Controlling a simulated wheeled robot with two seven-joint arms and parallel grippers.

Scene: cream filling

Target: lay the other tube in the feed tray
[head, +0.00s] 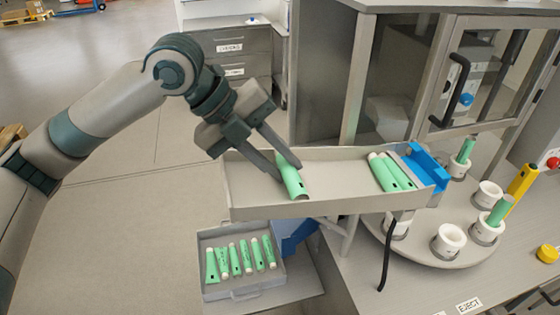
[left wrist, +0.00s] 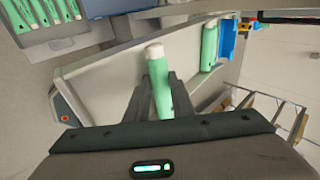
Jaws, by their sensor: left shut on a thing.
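My left gripper (head: 286,168) is shut on a green tube (head: 292,181) with a pale cap. It holds the tube at the left part of the grey feed tray (head: 330,205), inside the walls; I cannot tell whether the tube touches the floor. The held tube also shows between the fingers in the left wrist view (left wrist: 158,80). Two more green tubes (head: 390,172) lie side by side at the tray's right end, by a blue block (head: 427,167). The left wrist view shows one of them clearly (left wrist: 209,45). My right gripper is not in view.
A grey box (head: 240,294) with several green tubes stands below the feed tray. A round turntable (head: 425,248) with white cup holders, some holding green tubes, is at right. A glass-doored cabinet (head: 480,70) stands behind. The tray's middle is clear.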

